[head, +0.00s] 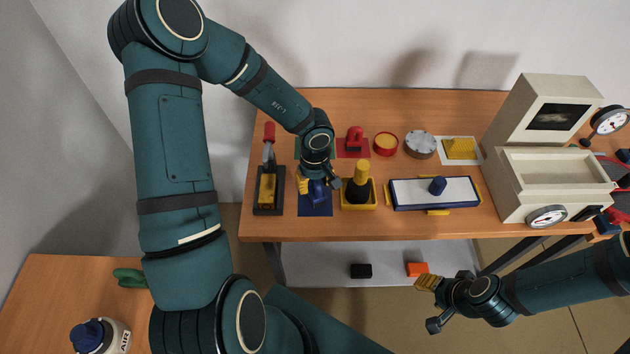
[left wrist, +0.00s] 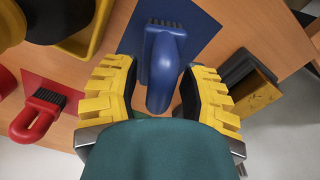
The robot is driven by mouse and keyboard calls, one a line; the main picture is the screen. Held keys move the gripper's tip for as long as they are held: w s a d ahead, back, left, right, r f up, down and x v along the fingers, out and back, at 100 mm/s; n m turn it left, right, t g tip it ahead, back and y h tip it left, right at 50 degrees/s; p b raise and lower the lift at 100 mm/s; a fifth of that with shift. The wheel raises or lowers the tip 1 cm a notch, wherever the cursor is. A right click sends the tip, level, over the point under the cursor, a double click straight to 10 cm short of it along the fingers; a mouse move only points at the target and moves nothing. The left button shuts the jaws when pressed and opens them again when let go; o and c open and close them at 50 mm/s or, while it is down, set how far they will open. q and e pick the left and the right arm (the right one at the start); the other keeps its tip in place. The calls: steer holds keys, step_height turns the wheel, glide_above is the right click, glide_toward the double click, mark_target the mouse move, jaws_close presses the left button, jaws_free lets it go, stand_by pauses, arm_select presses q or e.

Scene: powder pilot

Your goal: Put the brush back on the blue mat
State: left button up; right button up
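The blue brush (left wrist: 162,65) lies over the blue mat (left wrist: 205,18), its bristled head towards the mat's far part in the left wrist view. I cannot tell for sure whether it touches the mat. In the head view the brush (head: 316,191) is partly hidden by my left gripper (head: 318,187), above the blue mat (head: 315,209). In the left wrist view the yellow fingers of my left gripper (left wrist: 158,95) stand apart on either side of the brush handle, with gaps visible. My right gripper (head: 431,304) is spread open and empty, in front of the table.
A yellow tub (head: 359,199) is close right of the blue mat, and a dark tray (head: 268,205) close left. A blue-framed white board (head: 413,192) and a beige machine (head: 540,180) are further right.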

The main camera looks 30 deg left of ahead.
arm_select(q)
step_height(320, 180, up, 12)
steer(key=p, duration=0.4)
steer(key=shift+r+p, duration=0.15)
steer(key=shift+p, duration=0.15)
stand_by(0.4)
